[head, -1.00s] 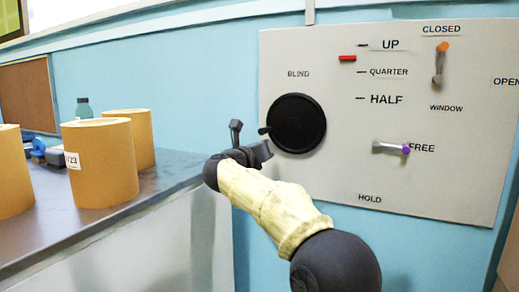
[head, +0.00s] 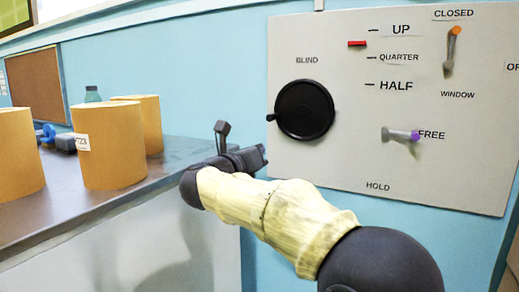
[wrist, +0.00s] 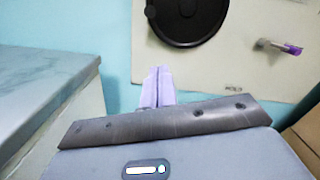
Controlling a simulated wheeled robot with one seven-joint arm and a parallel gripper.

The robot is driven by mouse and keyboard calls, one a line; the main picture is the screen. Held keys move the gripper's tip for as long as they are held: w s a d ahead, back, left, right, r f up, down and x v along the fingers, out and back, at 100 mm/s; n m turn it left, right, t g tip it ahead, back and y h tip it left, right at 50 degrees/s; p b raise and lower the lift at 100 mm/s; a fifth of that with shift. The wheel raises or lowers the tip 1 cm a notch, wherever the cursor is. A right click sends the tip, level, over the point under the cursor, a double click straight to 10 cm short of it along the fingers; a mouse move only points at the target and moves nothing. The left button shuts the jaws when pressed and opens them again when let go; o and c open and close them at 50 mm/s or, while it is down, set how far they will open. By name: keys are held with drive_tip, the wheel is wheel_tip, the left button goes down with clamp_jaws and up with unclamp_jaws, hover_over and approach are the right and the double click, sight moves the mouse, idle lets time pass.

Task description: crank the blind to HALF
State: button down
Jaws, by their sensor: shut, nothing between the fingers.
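The black blind crank disc (head: 304,110) is on the grey wall panel, with its small knob (head: 271,117) at the left edge. The disc's lower part and the knob (wrist: 150,10) show at the top of the wrist view. The red blind marker (head: 357,43) stands between the UP and QUARTER ticks, above HALF (head: 396,86). The purple-tipped lever (head: 402,135) points right at FREE. My gripper (head: 264,153) is below and slightly left of the knob, apart from it. Its pale fingers (wrist: 157,88) are together and empty.
An orange-tipped window lever (head: 451,50) points up at CLOSED. The wall below the panel is clear.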

drive_tip(key=shift+a, duration=0.1)
drive_tip(key=c, duration=2)
unclamp_jaws()
drive_tip(key=shift+s+a, duration=0.1)
drive_tip(key=o, duration=0.4)
drive_tip(key=shift+n, duration=0.3)
drive_tip(key=shift+o, duration=1.3)
drive_tip(key=shift+w+d+n+y, duration=0.2)
drive_tip(key=shift+n+y, duration=0.2)
drive_tip(key=shift+n, duration=0.3)
drive_tip(key=s+d+f+n+g+y+p, duration=0.2)
drive_tip(key=d+f+n+y, duration=0.15)
drive_tip(key=f+n, duration=0.7)
drive_tip(key=s+d+f+n+g+y+p, duration=0.25)
drive_tip(key=f+n+y, duration=0.35)
drive_tip(key=n, duration=0.7)
drive_tip(key=s+d+f+n+g+h, duration=0.1)
drive_tip(key=s+d+f+n+g, duration=0.4)
drive_tip(key=s+d+f, duration=0.2)
drive_tip(key=s+d+f+n+g+h+p, duration=0.1)
drive_tip(key=s+d+f+n+g, duration=0.4)
drive_tip(key=s+f, duration=0.5)
drive_tip(key=s+d+n+h, duration=0.1)
drive_tip(key=s+d, duration=0.1)
drive_tip(key=s, duration=0.4)
drive_tip(key=shift+s+f, duration=0.2)
drive_tip(key=shift+f, duration=0.15)
